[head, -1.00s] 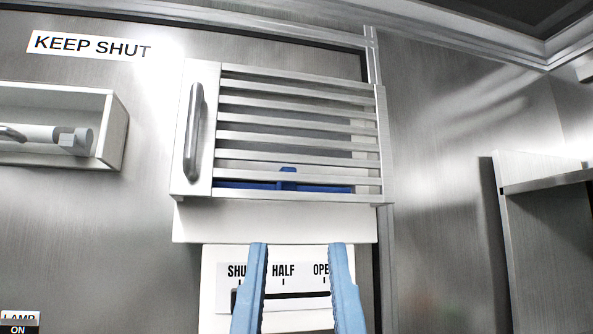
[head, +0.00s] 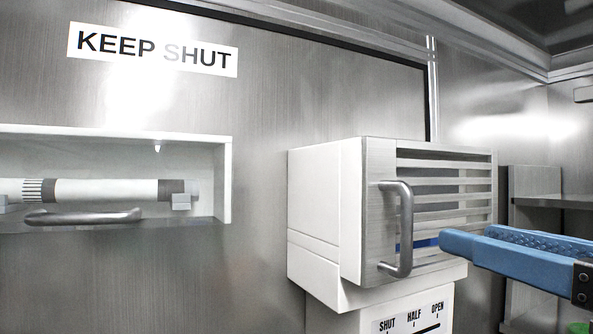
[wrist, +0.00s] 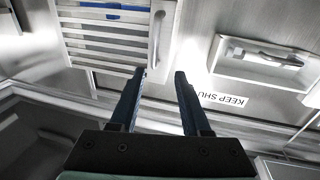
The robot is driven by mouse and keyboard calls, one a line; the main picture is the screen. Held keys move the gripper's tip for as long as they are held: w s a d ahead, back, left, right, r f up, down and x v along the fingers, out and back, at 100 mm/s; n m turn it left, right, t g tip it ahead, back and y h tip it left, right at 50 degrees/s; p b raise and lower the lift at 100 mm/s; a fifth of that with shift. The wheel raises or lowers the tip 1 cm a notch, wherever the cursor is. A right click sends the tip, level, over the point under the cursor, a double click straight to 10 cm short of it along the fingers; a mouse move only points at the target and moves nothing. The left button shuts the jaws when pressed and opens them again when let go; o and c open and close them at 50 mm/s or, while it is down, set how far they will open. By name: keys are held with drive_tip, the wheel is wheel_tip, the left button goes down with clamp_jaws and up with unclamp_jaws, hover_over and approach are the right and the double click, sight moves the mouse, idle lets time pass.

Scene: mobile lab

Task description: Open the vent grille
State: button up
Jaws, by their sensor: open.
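The vent grille (head: 445,168) is a slatted metal front on a white box (head: 325,210) on the wall, and it looks closed. Its upright bar handle (head: 404,230) is on the left side of the front. Something blue (head: 425,243) shows behind the lower slats. My gripper (head: 468,238) is open and empty, its blue fingers in front of the slats, right of the handle in the head view. In the wrist view the grille (wrist: 105,42) is at upper left, and the handle (wrist: 157,40) ends near the fingertips (wrist: 159,74); contact cannot be told.
A panel marked SHUT, HALF, OPEN (head: 415,318) is below the box. An open-fronted white case (head: 228,180) with a tube (head: 105,191) and a bar handle (head: 85,217) is at left, under a KEEP SHUT sign (head: 153,50). A shelf unit (head: 535,200) stands at right.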

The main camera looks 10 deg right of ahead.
sight(410, 221)
drive_tip(key=w, duration=0.8)
drive_tip(key=w+p, duration=0.1)
drive_tip(key=w, duration=0.3)
drive_tip(key=shift+a, duration=0.3)
drive_tip(key=shift+w+a, duration=0.2)
drive_tip(key=shift+w, duration=0.05)
clamp_jaws()
idle(0.8)
